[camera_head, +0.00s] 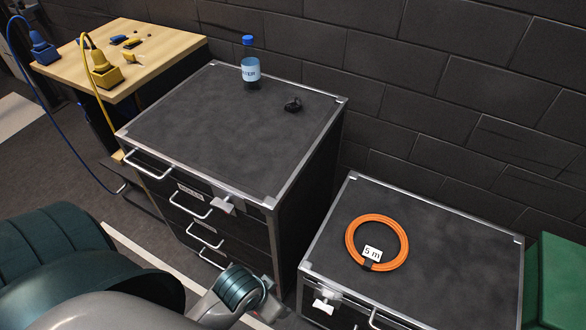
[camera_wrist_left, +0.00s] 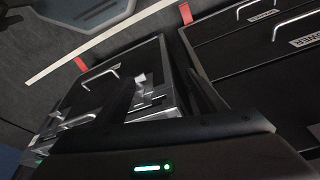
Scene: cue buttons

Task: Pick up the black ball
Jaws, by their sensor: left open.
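A small, dark, lumpy black object (camera_head: 292,104) lies on top of the tall drawer cabinet (camera_head: 190,115), near its back right corner. It is the only black thing there that could be the ball, but its round shape is not clear. My left gripper (camera_wrist_left: 163,88) shows in the left wrist view with its dark fingers apart and nothing visible between them. It faces cabinet fronts, and the black object is not in that view. In the head view my arm is at the bottom, low in front of the cabinets, and the fingers are hidden. My right gripper is not seen.
A water bottle (camera_head: 250,65) with a blue cap stands left of the black object. An orange cable coil (camera_head: 351,239) tagged 5 m lies on the lower case (camera_head: 440,240). Drawer handles and latches stick out in front. The tall cabinet's top is otherwise clear.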

